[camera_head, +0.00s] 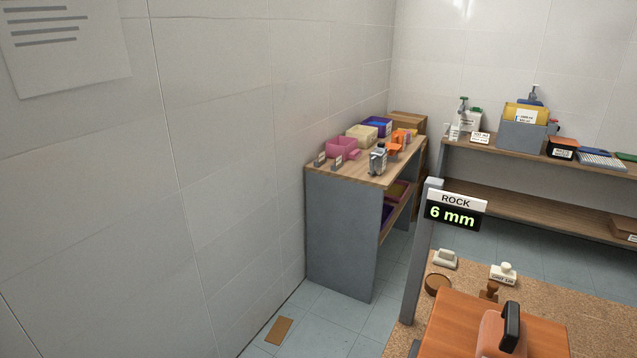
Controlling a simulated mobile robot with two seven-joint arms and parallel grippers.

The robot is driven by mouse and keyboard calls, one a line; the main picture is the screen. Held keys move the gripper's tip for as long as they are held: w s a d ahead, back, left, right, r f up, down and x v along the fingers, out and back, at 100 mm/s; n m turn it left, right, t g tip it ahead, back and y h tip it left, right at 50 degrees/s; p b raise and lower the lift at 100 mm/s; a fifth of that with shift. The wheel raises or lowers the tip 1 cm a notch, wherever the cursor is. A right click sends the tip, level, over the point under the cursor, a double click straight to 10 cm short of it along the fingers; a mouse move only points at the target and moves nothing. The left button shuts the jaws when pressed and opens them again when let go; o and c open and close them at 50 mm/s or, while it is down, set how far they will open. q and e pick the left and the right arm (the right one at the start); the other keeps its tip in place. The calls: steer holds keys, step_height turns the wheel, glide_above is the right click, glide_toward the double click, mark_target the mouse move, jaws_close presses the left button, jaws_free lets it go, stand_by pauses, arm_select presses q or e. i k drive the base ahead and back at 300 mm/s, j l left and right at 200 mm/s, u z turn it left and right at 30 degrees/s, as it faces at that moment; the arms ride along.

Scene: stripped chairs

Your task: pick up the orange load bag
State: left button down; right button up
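An orange object (396,146) stands toward the right edge of the wooden-topped side bench, against the left wall's far end. It is small, and I cannot tell for sure that it is the load bag. A salmon-orange block with a black upright handle (490,338) rests on an orange-brown wooden seat (452,327) at the bottom, cut off by the picture's edge; it may also be a load bag. Neither of my grippers is in view.
The side bench (340,230) also holds a pink bin (342,146), a cream one (361,137) and a grey-black device (378,161). A long bench (500,207) lines the back wall.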

mark_target(503, 336)
steer(key=z, duration=1.3)
